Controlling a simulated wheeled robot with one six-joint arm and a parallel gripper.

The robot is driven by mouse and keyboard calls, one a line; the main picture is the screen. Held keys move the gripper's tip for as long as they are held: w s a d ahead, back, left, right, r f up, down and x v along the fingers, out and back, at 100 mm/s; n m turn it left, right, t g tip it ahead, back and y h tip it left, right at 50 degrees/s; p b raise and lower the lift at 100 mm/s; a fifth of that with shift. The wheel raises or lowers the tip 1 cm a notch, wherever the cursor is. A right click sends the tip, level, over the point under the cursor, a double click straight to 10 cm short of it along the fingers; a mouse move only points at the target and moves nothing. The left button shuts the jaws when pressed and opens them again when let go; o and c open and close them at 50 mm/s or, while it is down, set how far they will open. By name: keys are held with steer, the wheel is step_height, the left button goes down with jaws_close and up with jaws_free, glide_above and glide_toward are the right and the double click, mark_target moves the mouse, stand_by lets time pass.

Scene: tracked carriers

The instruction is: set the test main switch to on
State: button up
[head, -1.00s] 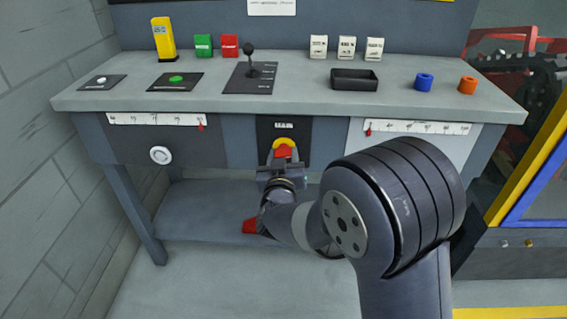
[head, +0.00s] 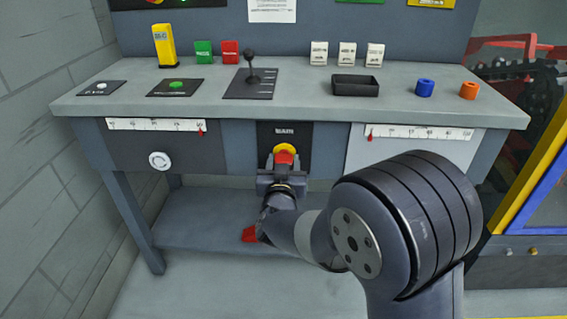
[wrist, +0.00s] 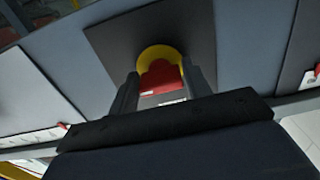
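The main switch is a red handle (head: 285,157) on a yellow disc (head: 284,148), set in a black panel (head: 303,137) under the bench top. In the wrist view the red handle (wrist: 161,77) stands in front of the yellow disc (wrist: 160,53). My gripper (head: 283,165) is right at the switch, with its fingers (wrist: 163,88) on either side of the handle. The fingers look open, with little room beside the handle. I cannot make out any contact. The lower part of the handle is partly hidden by my gripper.
On the bench top (head: 310,98) stand a black lever (head: 252,70), a green button (head: 176,85), a black tray (head: 356,88) and blue (head: 424,87) and orange (head: 469,90) rings. A white knob (head: 159,160) is on the left front. A red object (head: 250,234) lies below.

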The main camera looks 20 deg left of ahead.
steer(key=o, duration=0.3)
steer(key=shift+o, duration=0.2)
steer(key=p+v, duration=0.2)
steer(key=v, duration=0.8)
steer(key=shift+s, duration=0.4)
steer(key=b+x, duration=0.2)
steer(key=x, duration=0.9)
steer(key=shift+d, duration=0.15)
steer(key=shift+s, duration=0.1)
